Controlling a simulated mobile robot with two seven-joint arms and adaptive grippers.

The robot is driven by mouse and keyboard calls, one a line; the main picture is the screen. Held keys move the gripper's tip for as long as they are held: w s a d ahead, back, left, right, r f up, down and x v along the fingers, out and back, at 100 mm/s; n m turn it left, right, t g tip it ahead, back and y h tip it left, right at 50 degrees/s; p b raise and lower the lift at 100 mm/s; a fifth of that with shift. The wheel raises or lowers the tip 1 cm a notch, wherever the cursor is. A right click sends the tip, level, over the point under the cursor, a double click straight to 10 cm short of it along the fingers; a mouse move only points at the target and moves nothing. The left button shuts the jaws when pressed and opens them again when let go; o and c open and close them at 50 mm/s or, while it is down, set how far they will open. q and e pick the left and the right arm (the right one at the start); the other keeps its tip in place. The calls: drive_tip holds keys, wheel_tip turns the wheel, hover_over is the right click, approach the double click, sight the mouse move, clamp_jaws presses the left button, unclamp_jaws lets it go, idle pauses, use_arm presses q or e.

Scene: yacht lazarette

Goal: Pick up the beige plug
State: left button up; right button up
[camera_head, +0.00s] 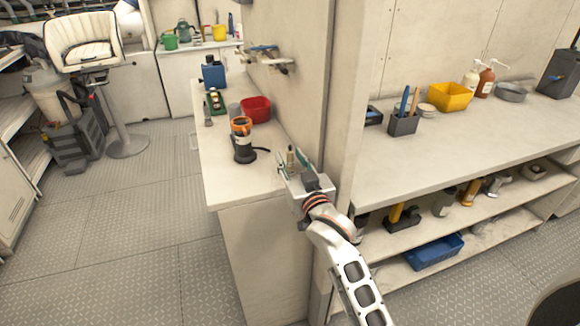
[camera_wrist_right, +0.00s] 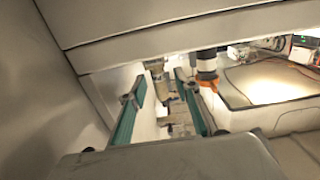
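A small beige, upright object that looks like the beige plug (camera_head: 290,155) stands near the wall end of the narrow counter. It also shows in the right wrist view (camera_wrist_right: 157,72), beyond and roughly between the fingertips. My right gripper (camera_head: 294,162) is at the counter's front corner by the wall post, its two green-padded fingers spread apart. The fingers show in the wrist view (camera_wrist_right: 160,92) with a clear gap and nothing gripped. I cannot tell whether the plug is between the fingers or just past them. My left gripper is not in view.
A black and orange power tool (camera_head: 243,142) with a cord stands left of my gripper on the narrow counter (camera_head: 235,185). A red bin (camera_head: 256,109) is behind it. The wall post (camera_head: 345,90) rises close on the right.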

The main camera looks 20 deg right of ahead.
drive_tip(key=shift+w, duration=0.3)
clamp_jaws()
drive_tip(key=shift+r, duration=0.1)
